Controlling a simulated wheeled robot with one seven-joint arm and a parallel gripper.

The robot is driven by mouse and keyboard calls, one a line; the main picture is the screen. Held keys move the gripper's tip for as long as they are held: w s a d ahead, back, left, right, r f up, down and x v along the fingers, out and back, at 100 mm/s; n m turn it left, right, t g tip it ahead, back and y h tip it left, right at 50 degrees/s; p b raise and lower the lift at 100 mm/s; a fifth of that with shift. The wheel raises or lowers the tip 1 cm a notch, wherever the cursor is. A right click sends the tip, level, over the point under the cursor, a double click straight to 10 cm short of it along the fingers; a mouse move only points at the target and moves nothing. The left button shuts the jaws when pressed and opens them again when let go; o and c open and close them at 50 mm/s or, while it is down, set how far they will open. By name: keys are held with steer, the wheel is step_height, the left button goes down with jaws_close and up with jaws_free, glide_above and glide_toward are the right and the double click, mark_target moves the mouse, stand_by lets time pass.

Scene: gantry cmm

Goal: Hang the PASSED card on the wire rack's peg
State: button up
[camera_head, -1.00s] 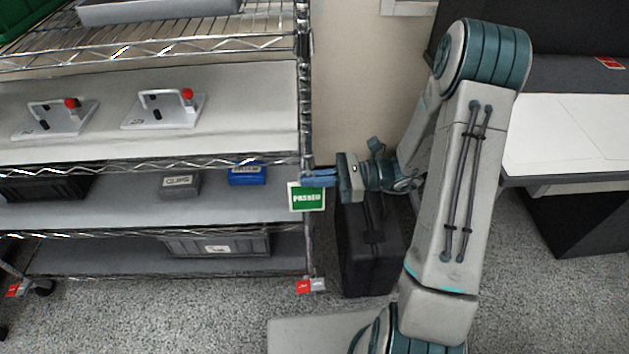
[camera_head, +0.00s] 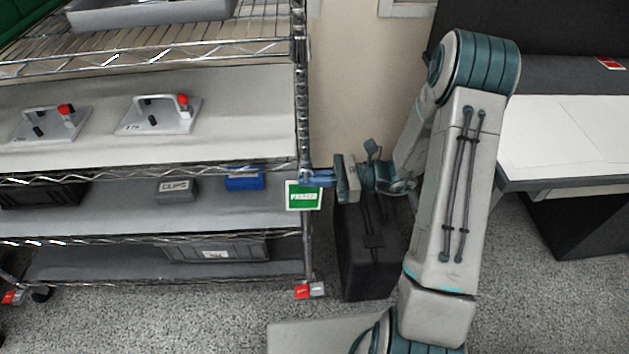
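The green PASSED card (camera_head: 303,196) with a white border hangs upright at the right front post of the wire rack (camera_head: 301,110). My gripper (camera_head: 312,178) reaches in from the right, its blue fingers at the card's top edge, against the post. The fingers look close together, but the card and post are too small to show whether they pinch the card. The peg itself cannot be made out; it is hidden behind the fingers or too small.
The rack holds two clamp fixtures (camera_head: 160,114), a grey CLIPS box (camera_head: 176,190), a blue box (camera_head: 244,179) and dark bins (camera_head: 216,250). A black case (camera_head: 368,255) stands on the floor below my gripper. A white-topped table (camera_head: 560,135) is at the right.

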steer(key=shift+o, duration=0.7)
steer(key=shift+s, duration=0.1)
steer(key=shift+r, duration=0.1)
steer(key=shift+s+r, duration=0.1)
steer(key=shift+o, duration=0.3)
steer(key=shift+o, duration=0.9)
steer(key=shift+r, duration=0.1)
steer(key=shift+d, duration=0.15)
